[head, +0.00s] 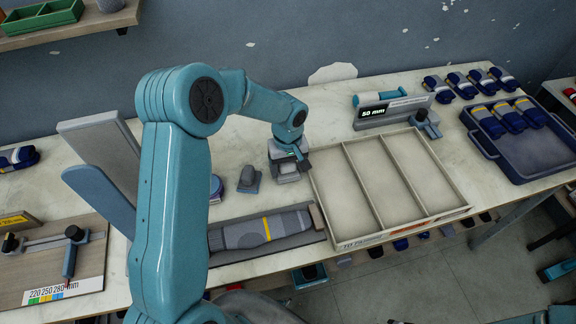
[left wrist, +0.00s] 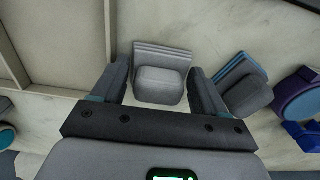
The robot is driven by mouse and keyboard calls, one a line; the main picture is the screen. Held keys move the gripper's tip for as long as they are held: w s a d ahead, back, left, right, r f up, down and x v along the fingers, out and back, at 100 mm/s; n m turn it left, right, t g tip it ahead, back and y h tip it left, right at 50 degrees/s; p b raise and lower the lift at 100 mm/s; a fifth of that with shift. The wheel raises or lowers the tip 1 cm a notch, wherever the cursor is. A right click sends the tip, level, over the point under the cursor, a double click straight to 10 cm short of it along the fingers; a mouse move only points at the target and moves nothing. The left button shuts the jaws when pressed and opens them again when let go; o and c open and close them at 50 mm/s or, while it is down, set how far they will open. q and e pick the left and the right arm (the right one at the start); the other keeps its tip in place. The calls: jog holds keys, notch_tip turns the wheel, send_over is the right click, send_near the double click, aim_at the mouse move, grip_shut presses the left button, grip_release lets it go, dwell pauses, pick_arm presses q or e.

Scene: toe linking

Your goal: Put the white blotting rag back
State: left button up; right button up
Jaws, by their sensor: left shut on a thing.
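The white blotting rag, a pale folded pad with a grey grip block on top, is under my left gripper (head: 287,160) in the head view (head: 287,178). In the left wrist view the rag (left wrist: 160,58) lies straight ahead, with its grip block between the two fingers of my left gripper (left wrist: 160,88). The gripper is shut on the rag's block. The rag is at or very near the tabletop; I cannot tell if it touches. My right gripper is not in view.
A similar blue-grey rag (head: 249,180) sits just left, with a round purple item (head: 216,188) beyond it. A three-compartment tray (head: 345,192), empty, stands right. A grey sock lies on a board (head: 217,240) in front. Pale table (head: 240,140) behind is clear.

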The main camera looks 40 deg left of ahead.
aim_at(288, 164)
pick_arm(q)
jog(key=shift+f, duration=0.25)
jog(key=o, duration=1.2)
jog(key=shift+o, duration=0.2)
notch_tip(288, 164, up, 12)
jog(key=shift+r, duration=0.25)
